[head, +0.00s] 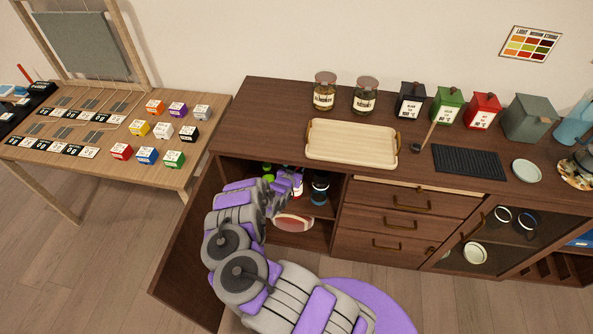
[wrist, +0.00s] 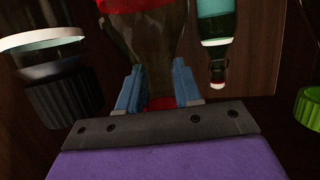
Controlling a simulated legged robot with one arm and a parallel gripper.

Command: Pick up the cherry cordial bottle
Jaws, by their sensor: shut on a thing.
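The bottle between my fingers is dark, with a red label (wrist: 140,4) and something red at its narrow end; I take it to be the cherry cordial bottle (wrist: 148,42), though no text is readable. My gripper (wrist: 158,88) is shut on its neck, with a blue finger on each side. In the head view my gripper (head: 290,180) reaches inside the open left compartment of the cabinet, and my arm hides much of it. The wrist view appears upside down, so I cannot tell whether the bottle touches the shelf.
A green bottle (wrist: 215,30) with a teal label stands close beside it. A black-lidded jar (wrist: 62,95) and a green cap (wrist: 309,105) flank the gripper. The open cabinet door (head: 190,245) is left of my arm. A tray (head: 352,142) and several canisters stand on the cabinet top.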

